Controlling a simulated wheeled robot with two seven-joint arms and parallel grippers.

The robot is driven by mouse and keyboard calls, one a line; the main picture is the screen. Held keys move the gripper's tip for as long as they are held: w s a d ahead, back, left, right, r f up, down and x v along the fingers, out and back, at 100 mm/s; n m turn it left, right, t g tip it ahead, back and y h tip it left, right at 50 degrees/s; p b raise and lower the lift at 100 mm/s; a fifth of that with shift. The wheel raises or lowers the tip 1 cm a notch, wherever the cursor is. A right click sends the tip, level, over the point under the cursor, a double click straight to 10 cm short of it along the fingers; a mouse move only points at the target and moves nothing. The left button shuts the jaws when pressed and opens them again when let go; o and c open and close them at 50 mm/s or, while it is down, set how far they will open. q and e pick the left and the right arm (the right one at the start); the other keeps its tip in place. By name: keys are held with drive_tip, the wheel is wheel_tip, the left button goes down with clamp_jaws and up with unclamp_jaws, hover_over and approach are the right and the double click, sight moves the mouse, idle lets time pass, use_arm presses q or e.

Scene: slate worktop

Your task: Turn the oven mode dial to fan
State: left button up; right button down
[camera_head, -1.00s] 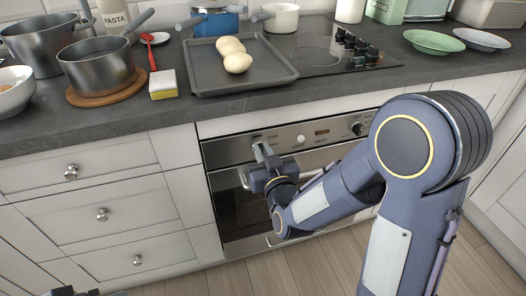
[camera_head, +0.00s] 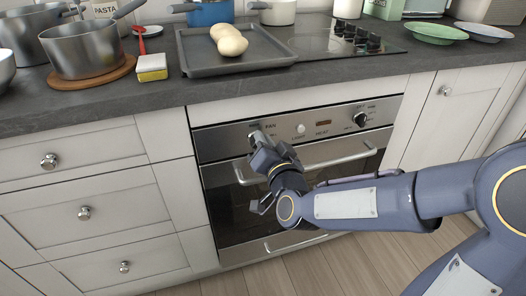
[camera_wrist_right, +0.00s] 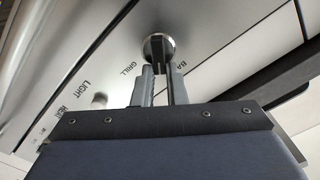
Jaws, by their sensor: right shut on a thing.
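The oven (camera_head: 222,205) is built in below the worktop, with a steel control panel (camera_head: 222,141) across its top. The mode dial (camera_wrist_right: 158,44) is the round knob at the panel's left end, by the FAN label. In the wrist view, GRILL is printed on one side of it and a partly hidden label starting "BA" on the other. My right gripper (camera_wrist_right: 160,82) is shut on the dial, with its fingertips on the knob. In the head view, my right gripper (camera_head: 257,142) covers much of the dial, and its pointer direction cannot be read. My left gripper is not in view.
A round light button (camera_head: 301,128) and a second black dial (camera_head: 361,119) sit farther right on the panel. The oven handle (camera_head: 340,157) runs just below. The worktop above holds a tray (camera_head: 205,68), pots and a sponge (camera_head: 152,68). Drawers stand left.

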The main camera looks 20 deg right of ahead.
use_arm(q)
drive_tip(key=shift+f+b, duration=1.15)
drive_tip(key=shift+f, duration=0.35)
use_arm(e)
drive_tip(key=shift+d+f+m, duration=0.15)
drive_tip(key=shift+f+m, duration=0.05)
drive_tip(key=shift+m, duration=1)
drive_tip(key=c, duration=1.5)
unclamp_jaws()
drive_tip(key=shift+o, duration=0.2)
